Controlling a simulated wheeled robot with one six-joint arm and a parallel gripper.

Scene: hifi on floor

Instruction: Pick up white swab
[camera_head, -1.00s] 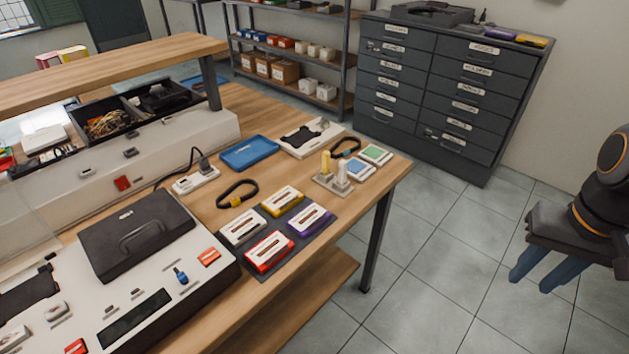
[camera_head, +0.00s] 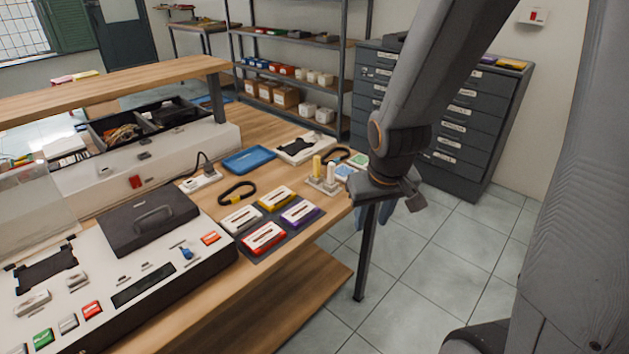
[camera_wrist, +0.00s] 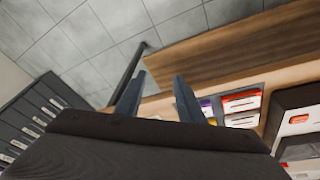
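The white swab (camera_head: 331,173) stands upright in a small grey holder (camera_head: 322,186) near the right end of the wooden table. A yellow swab (camera_head: 317,167) stands beside it on the left. My gripper (camera_head: 371,215) is just off the table's right edge, right of the holder and apart from it, pointing down. In the head view its fingers are mostly hidden by the wrist. In the wrist view both fingers (camera_wrist: 157,92) are apart with nothing between them. The swab cannot be made out in the wrist view.
Labelled boxes (camera_head: 264,238) on a dark mat, a black strap (camera_head: 237,192), a blue tray (camera_head: 248,160) and a white case (camera_head: 304,148) lie near the holder. A dark table leg (camera_head: 366,260) is below my gripper. Drawer cabinets (camera_head: 478,130) stand behind. The floor to the right is clear.

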